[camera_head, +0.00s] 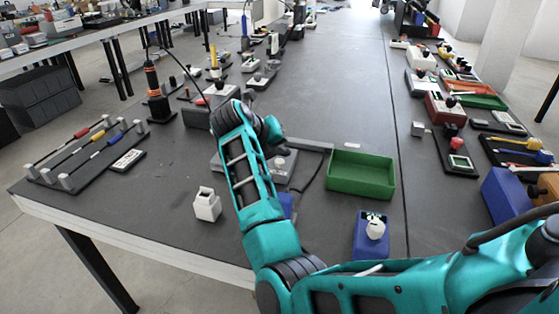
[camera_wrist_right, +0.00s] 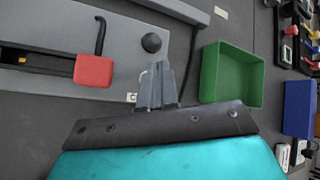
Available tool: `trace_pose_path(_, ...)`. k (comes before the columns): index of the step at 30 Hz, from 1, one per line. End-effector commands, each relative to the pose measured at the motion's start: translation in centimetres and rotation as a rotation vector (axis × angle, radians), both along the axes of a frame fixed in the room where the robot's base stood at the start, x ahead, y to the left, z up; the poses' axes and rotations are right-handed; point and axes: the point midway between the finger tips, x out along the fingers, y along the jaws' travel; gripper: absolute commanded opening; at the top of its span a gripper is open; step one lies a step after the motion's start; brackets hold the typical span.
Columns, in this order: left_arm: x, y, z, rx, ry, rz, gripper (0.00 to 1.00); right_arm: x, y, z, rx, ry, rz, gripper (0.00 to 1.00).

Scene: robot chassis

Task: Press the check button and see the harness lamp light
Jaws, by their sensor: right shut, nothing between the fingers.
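A grey panel (camera_wrist_right: 60,22) lies on the table, and part of it shows beside my arm in the head view (camera_head: 288,166). A round black button (camera_wrist_right: 151,42) sits on it. A red block (camera_wrist_right: 94,70) sits on a dark strip across the panel, with a bent black rod above it. My right gripper (camera_wrist_right: 160,68) is shut and empty, its fingertips pointing at the panel just below the button in the picture. I cannot tell whether they touch anything. My right forearm hides much of the panel in the head view. I cannot make out a lit lamp. My left gripper is not in view.
A green tray (camera_head: 361,175) stands just right of the panel, and a black cable runs between them. A white block (camera_head: 207,205) stands left of my arm. A rack with coloured rods (camera_head: 84,152) is further left.

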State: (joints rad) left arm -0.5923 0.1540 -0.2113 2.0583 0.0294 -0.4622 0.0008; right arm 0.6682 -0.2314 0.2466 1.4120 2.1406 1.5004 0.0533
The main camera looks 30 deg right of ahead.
Motion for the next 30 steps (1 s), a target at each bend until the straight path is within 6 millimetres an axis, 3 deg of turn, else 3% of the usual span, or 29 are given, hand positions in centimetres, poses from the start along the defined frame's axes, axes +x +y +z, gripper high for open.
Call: trace_pose_path(30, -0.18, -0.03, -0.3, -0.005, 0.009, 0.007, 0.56, 0.0, -0.01, 0.01, 0.0, 0.0, 0.0, 0.0)
